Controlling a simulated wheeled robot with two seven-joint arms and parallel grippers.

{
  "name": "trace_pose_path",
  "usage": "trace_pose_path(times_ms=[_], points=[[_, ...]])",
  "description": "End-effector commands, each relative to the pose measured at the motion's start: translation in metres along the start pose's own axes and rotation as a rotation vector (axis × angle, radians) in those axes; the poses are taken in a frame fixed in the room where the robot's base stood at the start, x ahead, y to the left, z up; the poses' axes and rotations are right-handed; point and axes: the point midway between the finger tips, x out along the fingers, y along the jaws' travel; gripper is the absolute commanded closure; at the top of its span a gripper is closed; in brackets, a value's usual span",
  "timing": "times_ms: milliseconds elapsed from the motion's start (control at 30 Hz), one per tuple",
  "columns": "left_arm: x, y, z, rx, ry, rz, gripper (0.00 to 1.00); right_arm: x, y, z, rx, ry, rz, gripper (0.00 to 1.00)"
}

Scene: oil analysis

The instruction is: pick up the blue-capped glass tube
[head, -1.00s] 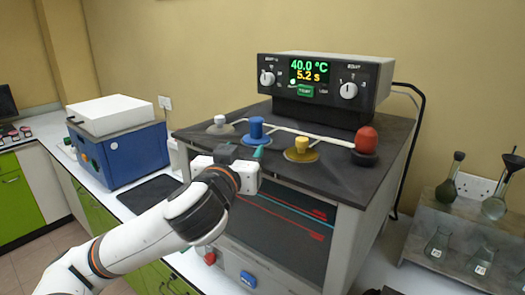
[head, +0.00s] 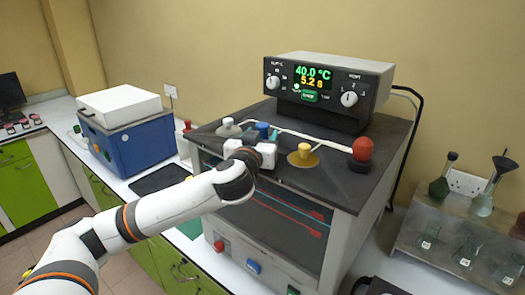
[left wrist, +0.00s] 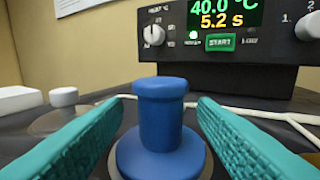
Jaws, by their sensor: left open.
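The blue-capped tube shows as a blue cap (left wrist: 160,125) standing upright in the top of the grey machine, on a round blue base. In the head view the blue cap (head: 262,129) is partly hidden by my gripper. The glass below the cap is hidden in the machine. My left gripper (head: 262,137) is at the cap. In the left wrist view its teal fingers (left wrist: 160,120) are open, one on each side of the cap, with a gap on both sides. My right gripper is not in view.
A white cap (head: 228,124) stands to the left, a yellow cap (head: 303,152) and a red cap (head: 362,149) to the right. The control box (head: 325,92) with its display stands behind. A blue device (head: 130,147) is at left, and a rack with flasks (head: 455,230) at right.

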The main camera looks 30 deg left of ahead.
Motion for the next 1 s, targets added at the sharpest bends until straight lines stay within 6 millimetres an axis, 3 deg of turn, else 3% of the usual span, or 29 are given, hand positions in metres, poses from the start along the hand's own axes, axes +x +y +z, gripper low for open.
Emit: trace_pose_path(times_ms=[267, 500, 600, 1000], points=[[0.0025, -0.0003, -0.0009, 0.000, 0.000, -0.001, 0.49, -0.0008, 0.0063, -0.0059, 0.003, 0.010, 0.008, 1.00], [0.0024, -0.0003, -0.0008, 0.000, 0.000, -0.001, 0.88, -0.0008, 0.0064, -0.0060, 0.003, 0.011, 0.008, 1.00], [0.0024, -0.0003, -0.0009, 0.000, 0.001, -0.001, 1.00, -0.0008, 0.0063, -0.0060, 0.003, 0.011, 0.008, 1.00], [0.0025, -0.0002, 0.0034, -0.001, -0.002, 0.000, 1.00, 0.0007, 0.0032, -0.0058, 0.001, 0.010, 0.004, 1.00]])
